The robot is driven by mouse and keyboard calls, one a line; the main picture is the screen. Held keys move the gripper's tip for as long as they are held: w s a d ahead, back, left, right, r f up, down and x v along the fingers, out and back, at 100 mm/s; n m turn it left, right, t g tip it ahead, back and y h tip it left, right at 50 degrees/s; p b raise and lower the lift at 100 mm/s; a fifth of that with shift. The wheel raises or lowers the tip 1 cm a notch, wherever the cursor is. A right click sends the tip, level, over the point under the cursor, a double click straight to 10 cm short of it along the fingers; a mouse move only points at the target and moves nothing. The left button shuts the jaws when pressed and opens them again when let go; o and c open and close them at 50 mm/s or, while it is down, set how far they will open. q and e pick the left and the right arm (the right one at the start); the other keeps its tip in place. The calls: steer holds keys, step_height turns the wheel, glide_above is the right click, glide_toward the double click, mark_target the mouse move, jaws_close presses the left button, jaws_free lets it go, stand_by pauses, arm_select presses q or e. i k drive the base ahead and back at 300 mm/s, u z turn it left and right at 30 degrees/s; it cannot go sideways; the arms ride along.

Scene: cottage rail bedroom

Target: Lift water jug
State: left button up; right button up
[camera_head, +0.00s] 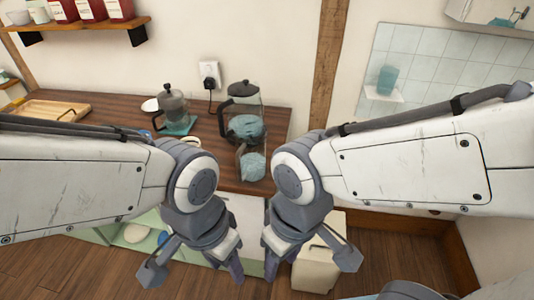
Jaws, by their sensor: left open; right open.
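A clear glass jug (241,104) with a black handle and lid stands upright on the wooden counter near the wall. Bluish contents show inside it. A small teal pot (251,165) stands in front of it, partly hidden by my arms. My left gripper (195,268) is open and empty, pointing down in front of the counter. My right gripper (308,262) is open, with a cream box-shaped container (318,272) visible behind its fingers. I cannot tell whether they touch. Both grippers are apart from the glass jug.
A French press (174,108) stands on the counter (100,108), left of the glass jug. A wooden tray (50,110) lies further left. A wall socket (209,74) with a cable is behind. Open shelving with dishes (137,232) is below. The wooden floor (400,262) shows at right.

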mark_target(250, 135)
steer(key=k, duration=0.5)
steer(key=u, duration=1.2)
steer(key=i, duration=1.15)
steer(key=z, duration=2.25)
